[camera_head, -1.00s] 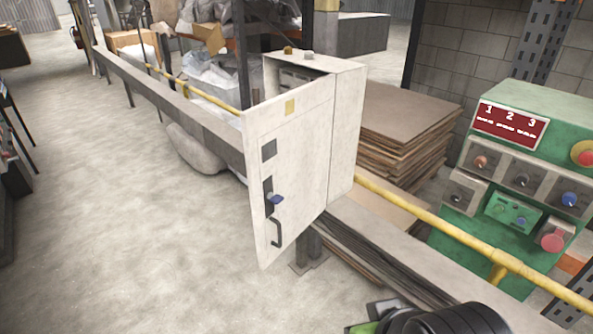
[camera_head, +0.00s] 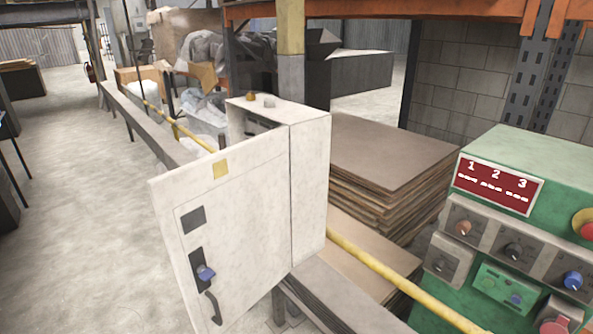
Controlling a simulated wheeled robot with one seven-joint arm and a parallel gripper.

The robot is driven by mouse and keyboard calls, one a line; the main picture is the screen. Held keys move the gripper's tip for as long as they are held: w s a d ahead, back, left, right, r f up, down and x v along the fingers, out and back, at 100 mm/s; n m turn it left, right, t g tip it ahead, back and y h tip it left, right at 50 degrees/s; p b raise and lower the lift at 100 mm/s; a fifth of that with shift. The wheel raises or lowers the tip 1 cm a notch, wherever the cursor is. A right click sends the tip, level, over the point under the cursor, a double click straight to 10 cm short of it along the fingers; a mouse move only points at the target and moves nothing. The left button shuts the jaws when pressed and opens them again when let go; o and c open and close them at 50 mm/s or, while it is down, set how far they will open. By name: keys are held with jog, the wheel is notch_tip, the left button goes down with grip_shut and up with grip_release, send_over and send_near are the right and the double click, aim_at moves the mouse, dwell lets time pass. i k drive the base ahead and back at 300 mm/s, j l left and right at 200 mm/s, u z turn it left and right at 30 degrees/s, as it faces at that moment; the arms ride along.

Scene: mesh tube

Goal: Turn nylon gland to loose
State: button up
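Two small fittings stand side by side on top of a white electrical cabinet (camera_head: 310,185). The left one is a brass-coloured fitting (camera_head: 251,97). The right one is a pale grey fitting (camera_head: 269,101) that looks like the nylon gland. Both are too small to tell how tight they are. My gripper is not in view, so its state and its distance from the fittings do not show.
The cabinet's door (camera_head: 235,225) stands open toward me, with a blue key or knob (camera_head: 206,272) and a black handle (camera_head: 212,305). A yellow rail (camera_head: 395,280) runs behind. A green control console (camera_head: 530,170) stands right. Stacked boards (camera_head: 390,160) lie behind. Floor at left is clear.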

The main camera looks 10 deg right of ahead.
aim_at(269, 102)
jog(key=i+j, duration=0.1)
jog(key=j, duration=0.3)
jog(key=i+j, duration=0.1)
jog(key=j, duration=0.25)
jog(key=i+j, duration=0.15)
jog(key=j, duration=0.25)
jog(key=i+j, duration=0.1)
jog(key=j, duration=0.25)
jog(key=i+j, duration=0.1)
jog(key=j, duration=0.3)
jog(key=i+j, duration=0.1)
jog(key=j, duration=0.25)
jog(key=i+j, duration=0.15)
jog(key=j, duration=0.25)
jog(key=i+j, duration=0.1)
jog(key=i, duration=0.45)
jog(key=i+j, duration=0.15)
jog(key=i, duration=0.4)
jog(key=j+u, duration=0.05)
